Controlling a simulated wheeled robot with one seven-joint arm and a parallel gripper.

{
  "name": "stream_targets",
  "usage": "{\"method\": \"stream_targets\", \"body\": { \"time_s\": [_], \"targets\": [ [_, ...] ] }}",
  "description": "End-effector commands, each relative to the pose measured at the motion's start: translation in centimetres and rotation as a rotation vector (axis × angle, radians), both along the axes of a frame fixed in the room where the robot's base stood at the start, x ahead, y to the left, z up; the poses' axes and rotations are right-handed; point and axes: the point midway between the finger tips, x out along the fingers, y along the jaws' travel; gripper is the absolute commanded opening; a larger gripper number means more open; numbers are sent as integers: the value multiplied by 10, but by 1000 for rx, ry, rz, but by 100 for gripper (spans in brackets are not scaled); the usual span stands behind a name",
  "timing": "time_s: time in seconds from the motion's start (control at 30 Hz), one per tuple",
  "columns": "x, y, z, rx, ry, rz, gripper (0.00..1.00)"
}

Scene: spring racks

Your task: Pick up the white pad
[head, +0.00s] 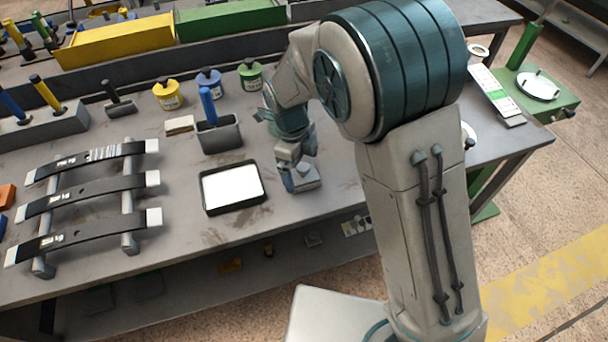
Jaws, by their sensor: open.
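A flat white pad (233,187) lies in a shallow black-rimmed tray (207,209) on the grey workbench. A smaller off-white block (180,125) lies behind it, left of a grey holder. Which of the two the task means I cannot tell. My gripper (298,180) points down just right of the tray, at a small grey block (308,183) on the bench. It is open; whether its fingers are around or touching that block I cannot tell. My arm hides part of the bench to the right.
A rack with curved black leaf springs (85,187) stands at left. A grey holder with a blue-handled tool (219,136) and yellow, blue and green pots (167,95) stand behind. Yellow (115,42) and green (230,18) bins line the back. Bare bench lies around the tray.

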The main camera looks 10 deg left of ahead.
Motion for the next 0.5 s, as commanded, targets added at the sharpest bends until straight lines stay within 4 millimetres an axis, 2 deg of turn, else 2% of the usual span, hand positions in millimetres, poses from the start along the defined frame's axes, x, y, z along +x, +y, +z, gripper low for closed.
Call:
{"method": "stream_targets", "body": {
  "time_s": [0.1, 0.2, 0.47, 0.5],
  "targets": [
    [0, -4, -17, -2, 2, -1, 100],
    [0, -5, -26, -1, 1, 0, 100],
    [0, -5, -29, 0, 0, 0, 100],
    [0, -5, -29, 0, 0, 0, 92]
  ]
}}
